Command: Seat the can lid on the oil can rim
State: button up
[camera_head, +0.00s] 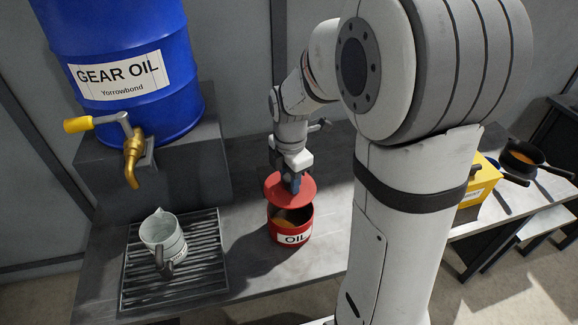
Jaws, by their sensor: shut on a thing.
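The can lid (290,193) is a red disc in my gripper (291,182), which is shut on it from above. The lid is above the oil can (291,238), a short red can with a white OIL label standing on the bench. The lid looks slightly tilted. A gap shows between the lid and the can's front rim, and brownish contents show inside. The lid hides the back of the rim, so I cannot tell whether they touch there.
A blue gear oil drum (125,60) with a brass tap (133,160) stands on a block at left. A grey jug (162,237) sits on a slatted drain tray (205,282). A yellow box (480,188) and dark pan (528,158) are at right. Bare bench surrounds the can.

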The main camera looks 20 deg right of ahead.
aim_at(291, 200)
jog(key=shift+s+r+n, duration=0.1)
jog(key=shift+s+n, duration=0.4)
jog(key=shift+s, duration=0.1)
jog(key=shift+a, duration=0.1)
jog(key=shift+f, duration=0.2)
jog(key=shift+f+b, duration=1.5)
jog(key=shift+f, duration=0.35)
jog(key=shift+f+b, duration=1.1)
jog(key=shift+f, duration=0.35)
dwell(2.3)
jog(key=o, duration=1.1)
jog(key=shift+c, duration=0.2)
jog(key=shift+r, duration=3.9)
